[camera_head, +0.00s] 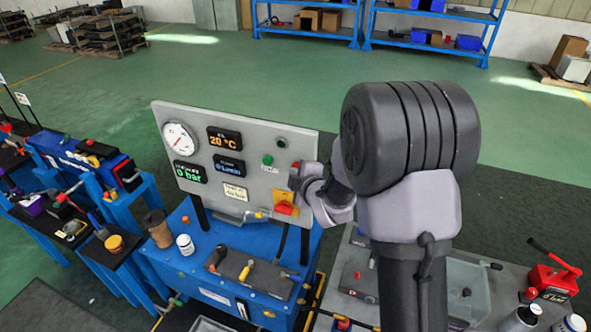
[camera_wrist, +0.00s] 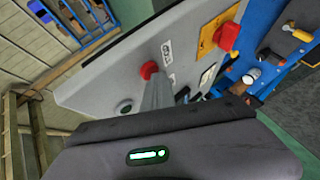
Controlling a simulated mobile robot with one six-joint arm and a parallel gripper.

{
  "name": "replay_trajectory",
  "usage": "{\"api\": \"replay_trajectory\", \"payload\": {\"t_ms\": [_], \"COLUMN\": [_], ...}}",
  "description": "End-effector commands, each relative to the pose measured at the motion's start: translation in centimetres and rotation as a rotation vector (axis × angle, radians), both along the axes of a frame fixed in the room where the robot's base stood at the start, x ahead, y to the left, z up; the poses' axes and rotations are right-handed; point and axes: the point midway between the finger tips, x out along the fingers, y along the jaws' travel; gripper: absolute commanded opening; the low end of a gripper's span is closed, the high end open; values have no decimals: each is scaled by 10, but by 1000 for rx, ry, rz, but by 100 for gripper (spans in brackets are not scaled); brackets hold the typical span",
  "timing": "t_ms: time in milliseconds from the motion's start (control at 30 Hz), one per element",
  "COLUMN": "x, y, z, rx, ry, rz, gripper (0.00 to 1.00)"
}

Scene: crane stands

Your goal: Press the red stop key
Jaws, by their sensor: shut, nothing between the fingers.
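The red stop key (camera_wrist: 149,69) is a round red knob on the grey control panel. In the wrist view it shows just beyond the tips of my gripper (camera_wrist: 158,88), which partly overlap it. I cannot tell whether they touch it. My gripper is shut and empty, pointing at the panel face. In the head view a bit of the red key (camera_head: 296,165) shows beside my wrist, which hides much of that area. A green button (camera_wrist: 124,107) sits near the red key. A red switch on a yellow plate (camera_wrist: 205,40) is farther along the panel.
The panel (camera_head: 215,118) carries a round gauge (camera_head: 179,139) and several displays. It stands on a blue bench (camera_head: 180,262) with a brown cup (camera_head: 158,228), a white jar (camera_head: 185,244) and tools. A grey table with a red device (camera_head: 553,281) is at right.

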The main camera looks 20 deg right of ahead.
Motion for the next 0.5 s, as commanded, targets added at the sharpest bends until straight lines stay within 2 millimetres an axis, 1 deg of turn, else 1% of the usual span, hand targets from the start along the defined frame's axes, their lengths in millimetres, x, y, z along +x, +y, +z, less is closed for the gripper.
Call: {"api": "replay_trajectory", "payload": {"t_ms": [267,500], "x": [-1,-12], "y": [1,9], "z": [-1,-2], "rx": [0,0], "ry": [0,-1], "rz": [0,1], "gripper": [0,0]}}
